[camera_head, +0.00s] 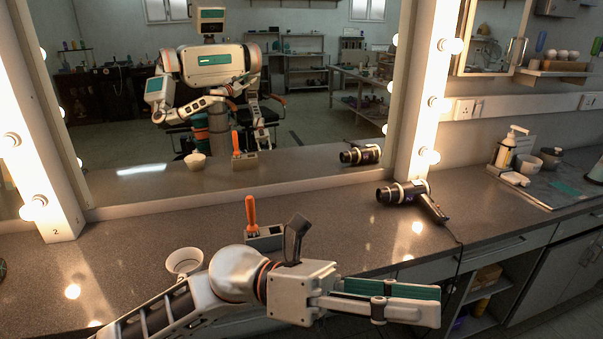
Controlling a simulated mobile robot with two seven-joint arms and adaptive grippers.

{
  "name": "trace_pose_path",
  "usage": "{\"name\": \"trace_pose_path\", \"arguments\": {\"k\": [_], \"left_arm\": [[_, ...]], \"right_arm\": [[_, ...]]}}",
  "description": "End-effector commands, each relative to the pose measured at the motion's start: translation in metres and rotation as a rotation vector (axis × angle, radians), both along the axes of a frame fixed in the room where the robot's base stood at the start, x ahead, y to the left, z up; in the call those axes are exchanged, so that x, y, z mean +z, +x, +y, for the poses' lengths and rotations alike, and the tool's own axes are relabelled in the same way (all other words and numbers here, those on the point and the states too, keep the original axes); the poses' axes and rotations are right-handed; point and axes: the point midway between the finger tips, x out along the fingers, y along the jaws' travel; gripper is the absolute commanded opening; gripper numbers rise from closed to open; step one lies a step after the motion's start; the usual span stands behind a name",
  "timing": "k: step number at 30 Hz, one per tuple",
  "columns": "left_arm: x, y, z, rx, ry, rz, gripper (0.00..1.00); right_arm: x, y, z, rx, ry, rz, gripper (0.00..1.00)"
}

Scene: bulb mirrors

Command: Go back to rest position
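My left arm comes in from the lower left across the front of the counter. Its gripper (437,303) points right, past the counter's front edge. Its long fingers, white with green, lie close along each other from this side angle, and I cannot make out a gap or anything held between them. My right gripper does not show directly. The large mirror (330,100) reflects my body and arms, too small to read the grippers.
On the counter (330,215) are a white bowl (184,262) close behind my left arm, a grey holder (264,237) with an orange-handled tool (251,212), and a hair dryer (412,196). A tray (560,186) with a bottle (507,150) stands right. The counter's middle is clear.

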Motion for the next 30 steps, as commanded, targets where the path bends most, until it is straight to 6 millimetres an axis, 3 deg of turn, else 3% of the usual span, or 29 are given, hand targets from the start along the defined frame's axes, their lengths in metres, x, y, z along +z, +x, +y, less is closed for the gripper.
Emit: {"name": "trace_pose_path", "arguments": {"k": [4,8,11,15,17,20,23,26,30], "left_arm": [[0.004,0.045,0.015,0.129,-0.123,0.372,0.33],[-0.014,0.093,0.041,0.24,-0.221,0.702,0.33],[-0.044,0.127,0.068,0.326,-0.295,0.961,0.33],[-0.111,0.163,0.114,0.447,-0.399,1.327,0.33],[-0.146,0.172,0.136,0.5,-0.443,1.477,0.33],[-0.207,0.175,0.171,0.582,-0.513,1.709,0.33],[-0.267,0.166,0.204,0.661,-0.583,1.92,0.33],[-0.325,0.146,0.236,0.74,-0.653,2.117,0.33],[-0.399,0.103,0.277,0.85,-0.752,2.36,0.33]], "right_arm": [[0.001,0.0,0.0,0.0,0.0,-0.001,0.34],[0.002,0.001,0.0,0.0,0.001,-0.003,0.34],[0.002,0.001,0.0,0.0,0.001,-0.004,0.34],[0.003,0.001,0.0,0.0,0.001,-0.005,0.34],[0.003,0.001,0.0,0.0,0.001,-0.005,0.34],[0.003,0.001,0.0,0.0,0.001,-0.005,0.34],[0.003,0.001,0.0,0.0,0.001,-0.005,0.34],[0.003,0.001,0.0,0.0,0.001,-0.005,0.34],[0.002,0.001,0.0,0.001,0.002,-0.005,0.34]]}}
